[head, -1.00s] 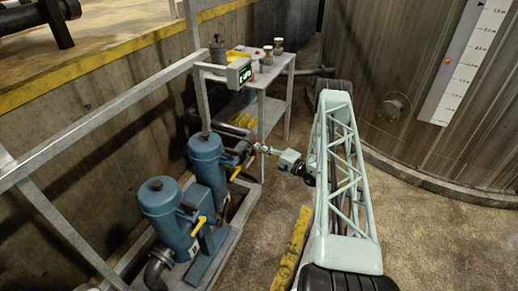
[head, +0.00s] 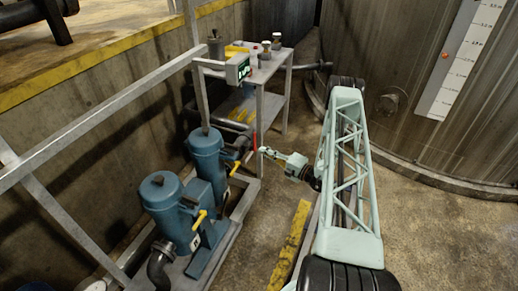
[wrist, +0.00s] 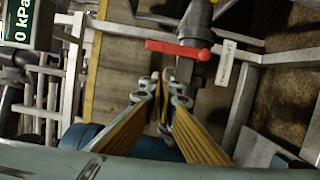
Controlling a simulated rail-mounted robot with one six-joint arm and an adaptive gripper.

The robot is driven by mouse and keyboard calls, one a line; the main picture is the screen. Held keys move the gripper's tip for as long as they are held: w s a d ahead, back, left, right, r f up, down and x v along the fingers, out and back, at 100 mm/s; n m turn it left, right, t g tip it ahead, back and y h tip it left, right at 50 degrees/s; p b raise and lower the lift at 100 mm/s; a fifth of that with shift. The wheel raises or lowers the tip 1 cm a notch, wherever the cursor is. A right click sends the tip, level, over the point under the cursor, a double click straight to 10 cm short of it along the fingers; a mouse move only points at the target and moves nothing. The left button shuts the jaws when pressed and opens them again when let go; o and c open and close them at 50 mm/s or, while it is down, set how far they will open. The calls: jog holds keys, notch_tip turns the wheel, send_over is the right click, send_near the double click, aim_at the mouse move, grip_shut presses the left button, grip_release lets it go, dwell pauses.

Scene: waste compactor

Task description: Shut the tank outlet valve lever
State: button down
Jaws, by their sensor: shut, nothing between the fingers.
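The red valve lever (wrist: 180,49) sits on a grey pipe (wrist: 196,22) in the wrist view and lies crosswise to that pipe. A pale tag with print (wrist: 226,62) hangs beside it. In the head view the lever shows as a thin red bar (head: 255,138) by the pipe behind the rear blue pump. My gripper (head: 264,151) is just right of the lever there. In the wrist view my gripper (wrist: 161,92) has its yellow-sided fingers shut and empty, below the lever in the picture and apart from it.
Two blue pumps (head: 168,205) with yellow handles (head: 199,220) stand on a grey frame at left. A metal table (head: 270,75) with small containers and a display box (head: 238,69) stands behind. Railing (head: 100,112) runs at left. The large tank (head: 430,75) is at right.

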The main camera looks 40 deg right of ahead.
jog(key=shift+s+d, duration=0.2)
jog(key=shift+s, duration=0.75)
jog(key=shift+s+d, duration=0.15)
jog(key=shift+s, duration=0.8)
